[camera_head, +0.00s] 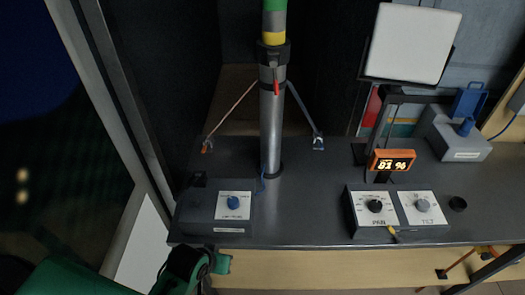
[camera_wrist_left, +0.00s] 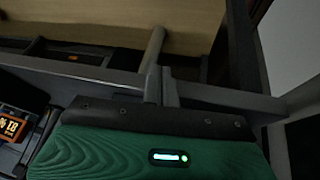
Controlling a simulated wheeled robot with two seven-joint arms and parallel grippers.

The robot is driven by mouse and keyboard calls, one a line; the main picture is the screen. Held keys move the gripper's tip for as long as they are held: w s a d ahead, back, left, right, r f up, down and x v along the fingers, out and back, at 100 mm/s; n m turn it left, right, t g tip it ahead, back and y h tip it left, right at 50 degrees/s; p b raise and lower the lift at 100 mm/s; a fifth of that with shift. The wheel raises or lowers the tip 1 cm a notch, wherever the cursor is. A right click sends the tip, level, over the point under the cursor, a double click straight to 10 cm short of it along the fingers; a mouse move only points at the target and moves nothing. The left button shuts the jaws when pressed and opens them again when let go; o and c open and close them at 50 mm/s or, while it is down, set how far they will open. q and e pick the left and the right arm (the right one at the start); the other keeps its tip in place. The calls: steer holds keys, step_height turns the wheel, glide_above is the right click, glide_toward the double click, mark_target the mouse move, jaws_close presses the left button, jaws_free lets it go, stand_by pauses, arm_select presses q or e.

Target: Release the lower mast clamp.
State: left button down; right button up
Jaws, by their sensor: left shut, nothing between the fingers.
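The grey mast (camera_head: 270,135) stands upright on the dark bench, with yellow and green sections at its top. A black clamp collar (camera_head: 273,54) wraps it below the yellow band, with a red-tipped lever (camera_head: 276,86) hanging down along its front. My left gripper (camera_wrist_left: 162,75) is shut and empty in the left wrist view, its grey fingers together in front of my green wrist housing. In the head view my left arm is low at the left, in front of the bench and well apart from the clamp. My right gripper is not in view.
Two guy straps run from the mast to bench anchors (camera_head: 207,146) (camera_head: 318,142). A one-knob control box (camera_head: 214,227) stands front left, a two-knob box (camera_head: 397,230) front right. An orange-framed display (camera_head: 392,160) reads 81 %. A white light panel (camera_head: 409,43) stands at the back right.

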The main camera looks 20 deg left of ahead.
arm_select(q)
steer(key=w+a+r+n+t+h, duration=0.1)
steer(key=w+r+n+t, duration=0.3)
steer(key=r, duration=0.8)
steer(key=w+a+r+n+t+h, duration=0.1)
steer(key=w+r+n+t, duration=0.3)
steer(key=w+r, duration=0.3)
steer(key=w+r+n+t+h, duration=0.2)
steer(key=w+r+n+t, duration=0.2)
steer(key=r, duration=1.4)
steer(key=shift+w+a+n+t, duration=0.35)
steer(key=shift+w+n, duration=0.55)
steer(key=shift+n, duration=0.3)
steer(key=shift+w+r+h, duration=0.1)
steer(key=shift+h, duration=0.2)
steer(key=p, duration=0.4)
glide_toward(276, 79)
steer(key=w+a+f, duration=0.2)
steer(key=w+a, duration=0.1)
steer(key=w, duration=0.2)
steer(key=d, duration=0.1)
steer(key=w+d+p, duration=0.1)
steer(key=d, duration=0.1)
steer(key=shift+w+d, duration=0.25)
